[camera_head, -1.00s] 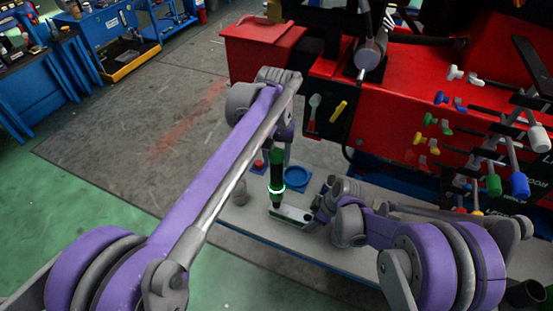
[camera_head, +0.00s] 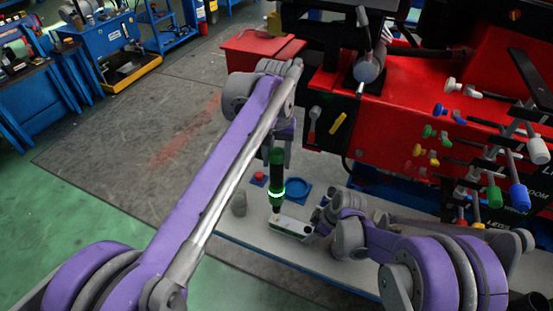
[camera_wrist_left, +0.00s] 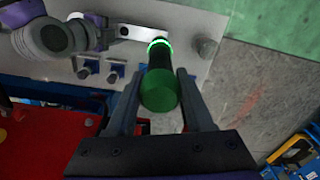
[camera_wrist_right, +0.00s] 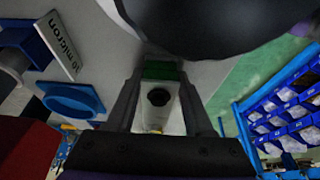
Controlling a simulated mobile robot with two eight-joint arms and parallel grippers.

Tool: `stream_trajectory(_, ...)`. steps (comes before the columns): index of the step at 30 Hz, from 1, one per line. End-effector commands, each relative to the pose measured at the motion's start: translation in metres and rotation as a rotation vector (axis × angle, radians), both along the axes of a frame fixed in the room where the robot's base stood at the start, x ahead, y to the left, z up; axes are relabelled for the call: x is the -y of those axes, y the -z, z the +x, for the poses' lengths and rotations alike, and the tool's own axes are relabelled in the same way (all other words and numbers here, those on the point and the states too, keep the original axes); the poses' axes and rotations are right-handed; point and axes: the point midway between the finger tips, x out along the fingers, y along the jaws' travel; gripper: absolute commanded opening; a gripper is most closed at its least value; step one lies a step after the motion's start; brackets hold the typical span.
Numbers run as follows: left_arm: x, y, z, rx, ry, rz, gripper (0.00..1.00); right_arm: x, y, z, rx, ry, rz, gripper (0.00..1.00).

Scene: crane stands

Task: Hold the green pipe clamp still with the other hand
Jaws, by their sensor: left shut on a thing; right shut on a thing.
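The green pipe clamp (camera_head: 291,228) looks like a pale flat piece with green on it, low over the grey work surface. My right gripper (camera_head: 314,229) is shut on its right end. In the right wrist view the clamp (camera_wrist_right: 160,117) sits between the fingers (camera_wrist_right: 160,95), with a dark hexagonal hole and a green end. My left gripper (camera_wrist_left: 155,85) is shut on a green and black driver (camera_wrist_left: 160,92) with a glowing green ring. The driver stands upright (camera_head: 277,172), its lower end at the clamp's left end; I cannot tell whether they touch. My arm partly hides the left gripper.
A blue ring-shaped holder (camera_head: 298,188), a small red button (camera_head: 259,177) and a grey cylinder (camera_head: 239,204) are on the work surface (camera_head: 250,228). A red machine (camera_head: 410,120) with coloured levers stands behind on the right. Open floor lies to the left.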

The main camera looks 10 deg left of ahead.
Motion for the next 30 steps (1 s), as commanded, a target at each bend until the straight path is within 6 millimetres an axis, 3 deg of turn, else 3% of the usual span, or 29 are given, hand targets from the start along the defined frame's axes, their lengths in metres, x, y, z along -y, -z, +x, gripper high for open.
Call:
stream_trajectory(1,0.0,-0.001,0.0,0.0,0.0,0.0,0.0,0.0,0.0,0.0,0.0,0.0,0.0,0.0)
stream_trajectory(2,0.0,-0.001,0.0,0.0,0.0,0.0,0.0,0.0,0.0,0.0,0.0,0.0,0.0,0.58)
stream_trajectory(7,0.0,-0.001,0.0,0.0,0.0,0.0,0.0,0.0,0.0,0.0,0.0,0.0,0.0,0.87)
stream_trajectory(20,0.0,-0.001,0.0,0.0,0.0,0.0,0.0,0.003,-0.009,-0.001,0.0,0.0,0.0,0.87)
stream_trajectory(30,0.0,-0.001,0.0,0.0,0.0,0.0,0.0,0.024,-0.065,-0.008,0.0,0.001,0.0,0.87)
